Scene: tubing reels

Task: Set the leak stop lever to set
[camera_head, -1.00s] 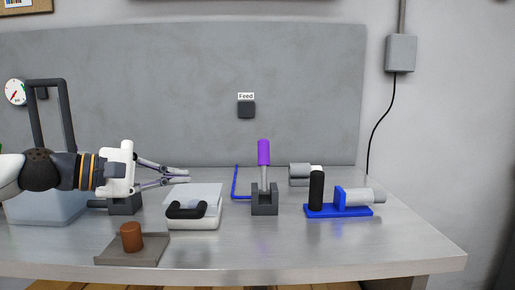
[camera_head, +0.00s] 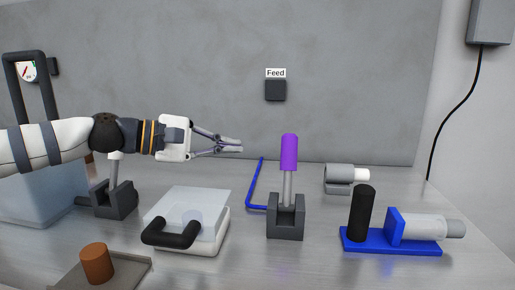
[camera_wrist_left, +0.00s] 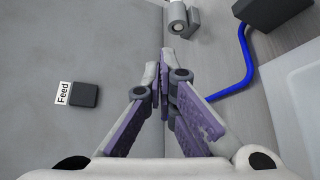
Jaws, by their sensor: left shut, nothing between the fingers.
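A lever with a purple grip (camera_head: 289,152) stands upright in a dark grey bracket (camera_head: 285,222) on the bench. A second grey bracket (camera_head: 112,201) with a pale post stands at the left; the post's upper end is hidden behind my left arm. No label shows which one is the leak stop lever. My left gripper (camera_head: 241,146) is shut and empty, pointing right, to the left of the purple grip and apart from it. Its fingers also show closed in the left wrist view (camera_wrist_left: 166,55). My right gripper is out of view.
A clear-lidded box with a black handle (camera_head: 187,220) sits between the brackets. A blue tube (camera_head: 251,188) lies behind. A blue stand (camera_head: 392,241) with a black post is at right. A brown cylinder (camera_head: 96,263) is front left. A Feed label (camera_head: 275,73) is on the wall.

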